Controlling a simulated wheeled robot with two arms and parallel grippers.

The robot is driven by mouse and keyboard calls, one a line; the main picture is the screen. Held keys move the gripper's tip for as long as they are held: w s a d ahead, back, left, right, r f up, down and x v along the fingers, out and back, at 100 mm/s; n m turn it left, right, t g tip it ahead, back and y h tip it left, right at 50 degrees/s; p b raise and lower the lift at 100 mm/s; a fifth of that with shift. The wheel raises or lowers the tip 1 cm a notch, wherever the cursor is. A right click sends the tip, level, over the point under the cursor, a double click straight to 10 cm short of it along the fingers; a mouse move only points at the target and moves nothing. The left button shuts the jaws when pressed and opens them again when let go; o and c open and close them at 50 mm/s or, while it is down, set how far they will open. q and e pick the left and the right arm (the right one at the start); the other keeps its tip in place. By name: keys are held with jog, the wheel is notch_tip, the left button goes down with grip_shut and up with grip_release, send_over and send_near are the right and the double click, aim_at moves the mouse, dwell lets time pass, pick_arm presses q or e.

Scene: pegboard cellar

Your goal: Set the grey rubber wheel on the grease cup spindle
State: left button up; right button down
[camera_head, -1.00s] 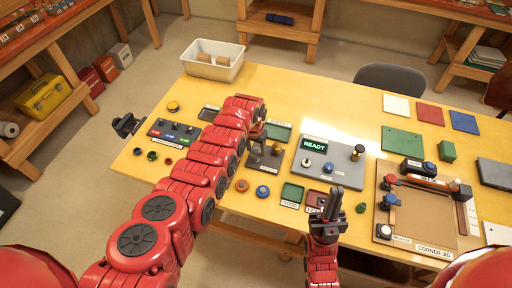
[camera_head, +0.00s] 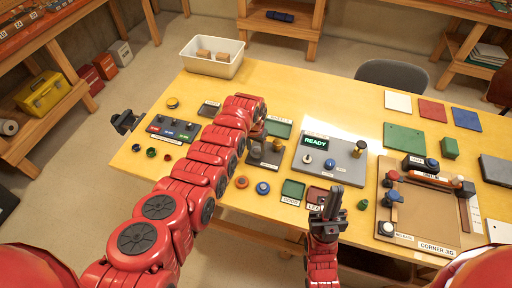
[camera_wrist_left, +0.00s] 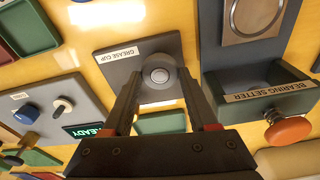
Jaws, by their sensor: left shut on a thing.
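The grease cup station is a dark grey plate (camera_head: 263,162) under my left arm in the head view. Its label and plate (camera_wrist_left: 112,68) show in the left wrist view. My left gripper (camera_wrist_left: 158,80) is over this plate, its two fingers shut on the sides of a round grey piece, which I take as the grey rubber wheel (camera_wrist_left: 160,75). The wheel has a paler centre. Whether the spindle is inside the wheel cannot be told; the spindle is hidden. My right gripper (camera_head: 331,200) is by the table's front edge with nothing seen in it; its finger gap is unclear.
The bearing setter (camera_wrist_left: 265,92), with an orange knob (camera_wrist_left: 290,131), stands beside the grease cup plate. A grey unit with a READY display (camera_head: 317,142) is to its right in the head view. A corner jig (camera_head: 425,215) is further right. A white bin (camera_head: 232,68) stands at the back left.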

pick_arm(q)
jog(key=shift+f+b, duration=0.25)
jog(key=shift+b, duration=0.1)
dwell(0.6)
jog(key=shift+f+b, duration=0.25)
jog(key=shift+b, duration=0.05)
jog(key=shift+f+b, duration=0.35)
jog(key=shift+b, duration=0.2)
dwell(1.4)
jog(key=o, duration=1.5)
jog(key=shift+o, duration=0.2)
jog(key=shift+r, duration=0.1)
